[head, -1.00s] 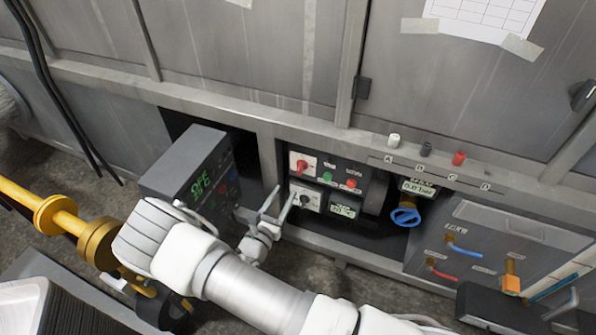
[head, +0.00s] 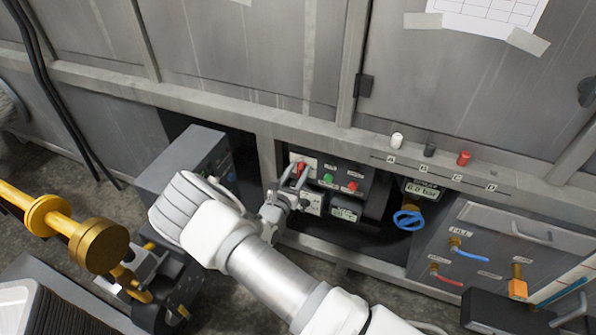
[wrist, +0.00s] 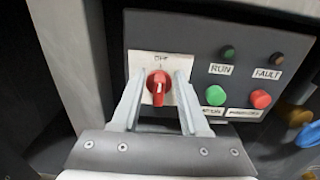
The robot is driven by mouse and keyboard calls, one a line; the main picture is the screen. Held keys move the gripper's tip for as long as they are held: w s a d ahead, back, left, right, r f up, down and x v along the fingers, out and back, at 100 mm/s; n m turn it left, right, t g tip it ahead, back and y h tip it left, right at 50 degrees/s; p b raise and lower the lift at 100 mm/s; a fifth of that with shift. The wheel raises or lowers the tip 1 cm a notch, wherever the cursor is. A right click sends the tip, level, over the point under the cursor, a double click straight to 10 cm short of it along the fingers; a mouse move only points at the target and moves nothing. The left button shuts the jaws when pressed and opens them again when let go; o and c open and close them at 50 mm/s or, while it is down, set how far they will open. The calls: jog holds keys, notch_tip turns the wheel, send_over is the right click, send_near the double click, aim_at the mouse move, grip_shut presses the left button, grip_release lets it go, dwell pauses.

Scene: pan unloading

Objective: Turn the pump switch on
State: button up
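A red rotary switch (wrist: 158,88) on a white plate sits at the left of a dark control panel (wrist: 200,40), with lettering above it that looks like "OFF". Its handle stands upright in the wrist view. The switch also shows in the head view (head: 301,168). My gripper (wrist: 157,85) is open, with one finger on each side of the red switch and gaps beside the knob. In the head view my gripper (head: 297,172) reaches up to the panel, and its fingers partly cover the white plate. I cannot read a pump label.
Green (wrist: 215,95) and red (wrist: 261,99) buttons sit right of the switch, below the RUN and FAULT lamps. A grey frame post (head: 267,160) stands close on the left. A blue valve wheel (head: 408,220) is at the right. A yellow pipe (head: 45,213) lies at the left.

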grip_shut()
jog(key=shift+m, duration=0.3)
jog(key=m+p, duration=0.2)
jog(key=m, duration=0.1)
jog(key=shift+s+d, duration=0.1)
jog(key=shift+d, duration=0.2)
jog(key=shift+s+d+f+m+p, duration=0.15)
jog(key=shift+f+m+p, duration=0.2)
jog(key=shift+m, duration=2)
jog(key=shift+d+f+m+p, duration=0.25)
jog(key=shift+m+p, duration=0.15)
jog(key=shift+m, duration=2)
jog(key=shift+s+d+f+m+p, duration=0.1)
jog(key=shift+f+m+p, duration=0.25)
jog(key=shift+m, duration=2)
